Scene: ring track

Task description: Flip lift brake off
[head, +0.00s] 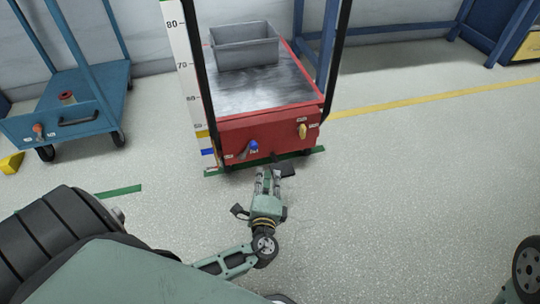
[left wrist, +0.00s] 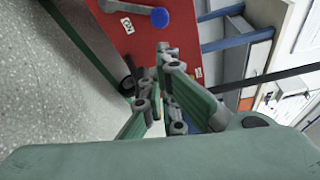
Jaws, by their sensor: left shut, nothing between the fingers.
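A red lift (head: 270,132) stands ahead with a grey metal top. Its front panel carries a lever with a blue knob (head: 254,145) at the left and a yellow knob (head: 302,131) at the right. Which one is the brake I cannot read from the labels. My left gripper (head: 268,174) is shut and empty, just in front of the panel and below the two knobs. In the left wrist view the blue knob (left wrist: 160,17) and its grey lever (left wrist: 122,7) lie beyond the fingers, apart from them. My right gripper is out of view.
A grey bin (head: 245,46) sits on the lift. A height scale (head: 183,65) stands at its left side. A blue cart (head: 75,110) with an orange knob is at the left. A green floor strip (head: 213,173) runs by the lift's front. The floor to the right is open.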

